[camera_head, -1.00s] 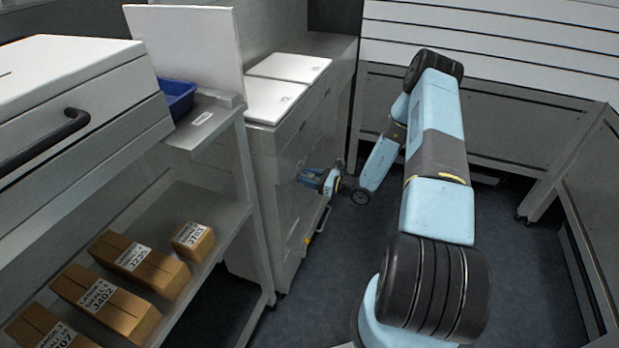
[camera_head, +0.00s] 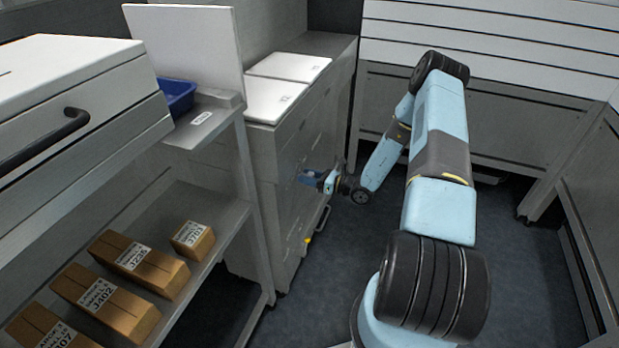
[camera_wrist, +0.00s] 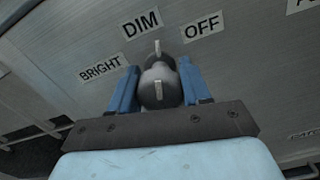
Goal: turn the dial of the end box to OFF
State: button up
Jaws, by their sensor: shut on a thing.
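The grey end box (camera_head: 292,150) stands past the shelf in the head view, and my gripper (camera_head: 309,177) is at its front face. In the wrist view the dial (camera_wrist: 158,75) is a rounded grey knob with white marks. My gripper (camera_wrist: 158,69) is shut on it, one blue finger on each side. The labels BRIGHT (camera_wrist: 100,68), DIM (camera_wrist: 141,23) and OFF (camera_wrist: 203,27) arc around the dial. The dial's upper white mark lies between DIM and OFF, closer to DIM. In the head view the dial is too small to make out.
A shelf (camera_head: 222,217) with several cardboard boxes (camera_head: 141,264) stands at the left, below a white drawer (camera_head: 85,105) with a dark handle. A blue bin (camera_head: 178,96) sits near it. The floor (camera_head: 505,265) right of my arm is clear.

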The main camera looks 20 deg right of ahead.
jog(key=m, duration=0.4)
jog(key=shift+w+a+r, duration=0.1)
jog(key=shift+w+r, duration=0.05)
jog(key=m, duration=0.5)
jog(key=shift+w, duration=0.1)
jog(key=shift+m, duration=0.3)
jog(key=shift+d, duration=0.25)
jog(key=o, duration=1)
jog(key=shift+a, duration=0.1)
jog(key=shift+f, duration=0.2)
jog(key=v, duration=1.4)
jog(key=shift+r, duration=0.1)
